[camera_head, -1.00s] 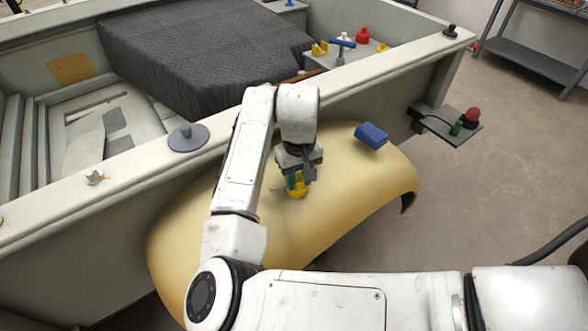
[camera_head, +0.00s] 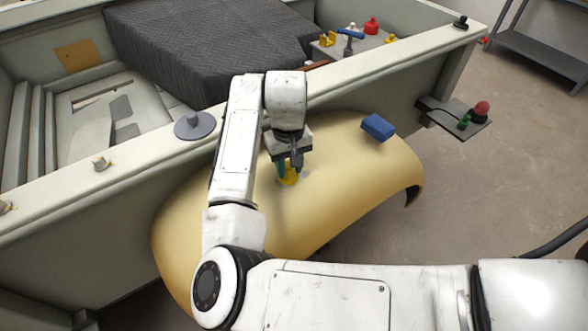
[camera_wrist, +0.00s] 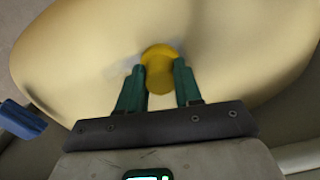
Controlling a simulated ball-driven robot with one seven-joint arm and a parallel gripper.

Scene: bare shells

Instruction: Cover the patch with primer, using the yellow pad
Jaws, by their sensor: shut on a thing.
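My gripper (camera_head: 287,172) is shut on the yellow pad (camera_head: 290,178) and holds it down at the top of the pale yellow curved panel (camera_head: 340,150). In the wrist view the round yellow pad (camera_wrist: 160,56) sits between the green fingertips, over the panel (camera_wrist: 85,45). A greyish patch (camera_wrist: 122,67) shows on the panel to the left of the pad and runs under it. The pad and fingers hide part of the patch. I cannot tell whether the pad touches the surface.
A blue block (camera_head: 377,127) lies on the panel to the right. A shelf with red and green knobs (camera_head: 480,109) juts from the pale body wall (camera_head: 405,90). A small tray of tools (camera_head: 362,45) is behind.

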